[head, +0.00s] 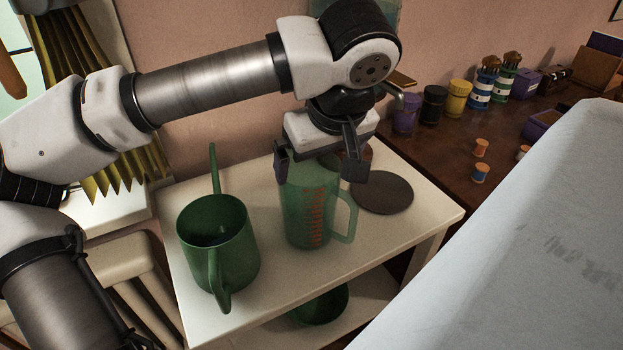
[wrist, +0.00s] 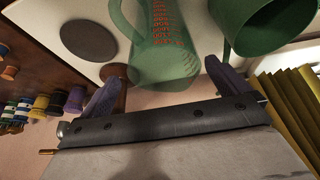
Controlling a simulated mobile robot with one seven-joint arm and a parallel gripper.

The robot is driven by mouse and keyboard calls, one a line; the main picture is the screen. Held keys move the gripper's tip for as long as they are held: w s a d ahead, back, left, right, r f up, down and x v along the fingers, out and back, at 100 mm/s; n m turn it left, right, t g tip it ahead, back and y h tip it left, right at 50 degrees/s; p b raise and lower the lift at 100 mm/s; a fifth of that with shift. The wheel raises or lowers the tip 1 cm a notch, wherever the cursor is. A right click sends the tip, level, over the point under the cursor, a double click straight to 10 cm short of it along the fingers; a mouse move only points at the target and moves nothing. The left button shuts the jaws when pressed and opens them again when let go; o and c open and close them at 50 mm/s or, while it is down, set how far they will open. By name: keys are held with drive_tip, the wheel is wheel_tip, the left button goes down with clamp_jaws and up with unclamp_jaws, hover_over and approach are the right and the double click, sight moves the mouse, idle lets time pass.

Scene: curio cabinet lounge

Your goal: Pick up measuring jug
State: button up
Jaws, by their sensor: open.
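The measuring jug (head: 306,215) is translucent green with orange graduation marks and a handle on its right. It stands upright on the cream side table (head: 180,262). My gripper (head: 318,169) is open at the top of the jug, with one finger on each side of its upper part in the head view. In the wrist view the jug (wrist: 162,65) reaches down between the spread fingers of my gripper (wrist: 166,88). I cannot tell whether either finger touches it. The gripper hides part of the jug's rim.
A dark green watering can (head: 222,262) stands close to the jug's left. A flat dark disc (head: 386,193) lies to its right. A lower shelf holds a green bowl-like item (head: 322,306). A brown bench (head: 440,160) with jars and spools is at right, beside a large pale surface (head: 520,240).

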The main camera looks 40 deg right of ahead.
sight(312, 176)
drive_tip(key=shift+p+x, duration=0.4)
drive_tip(key=shift+x, duration=2.5)
drive_tip(key=shift+a, duration=0.1)
drive_tip(key=c, duration=1.4)
